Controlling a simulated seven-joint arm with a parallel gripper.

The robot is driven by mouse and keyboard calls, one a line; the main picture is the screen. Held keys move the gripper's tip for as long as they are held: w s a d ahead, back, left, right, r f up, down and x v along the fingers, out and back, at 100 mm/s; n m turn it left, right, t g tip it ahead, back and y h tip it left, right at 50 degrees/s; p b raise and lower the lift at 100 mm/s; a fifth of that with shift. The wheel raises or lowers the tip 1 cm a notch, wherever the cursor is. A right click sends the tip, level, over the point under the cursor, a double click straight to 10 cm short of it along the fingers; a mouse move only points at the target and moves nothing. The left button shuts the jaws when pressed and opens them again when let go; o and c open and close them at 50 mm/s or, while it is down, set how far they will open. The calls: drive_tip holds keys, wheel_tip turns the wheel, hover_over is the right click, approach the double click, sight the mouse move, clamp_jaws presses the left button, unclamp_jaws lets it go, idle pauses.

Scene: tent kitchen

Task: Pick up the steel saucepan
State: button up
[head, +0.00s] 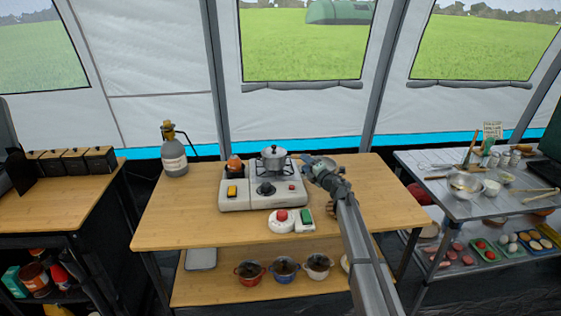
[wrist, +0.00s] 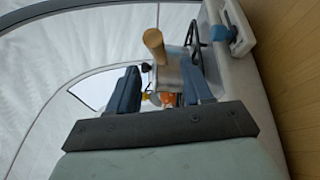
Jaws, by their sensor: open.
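The steel saucepan (head: 274,158) stands upright on the burner at the right side of the two-part stove, with what looks like a lid on top. In the wrist view the saucepan (wrist: 172,76) shows as a grey body just past my fingertips, partly hidden by them. A round wooden handle (wrist: 154,41) points toward the wrist camera. My gripper (head: 311,163) is just right of the saucepan, at about its height. Its two blue fingers are apart in the wrist view (wrist: 162,78), with nothing held. I cannot tell whether the handle lies between them in depth.
The stove (head: 262,193) stands on the wooden table (head: 180,215). An orange-brown item (head: 235,164) sits on its left side. A grey gas bottle (head: 173,155) stands further left. The table's right end is clear.

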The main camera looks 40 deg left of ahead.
sight(296, 156)
drive_tip(key=shift+s+x, duration=0.15)
drive_tip(key=shift+x, duration=1.65)
drive_tip(key=shift+s+x, duration=0.1)
drive_tip(key=shift+x, duration=1.7)
drive_tip(key=shift+c, duration=0.4)
clamp_jaws()
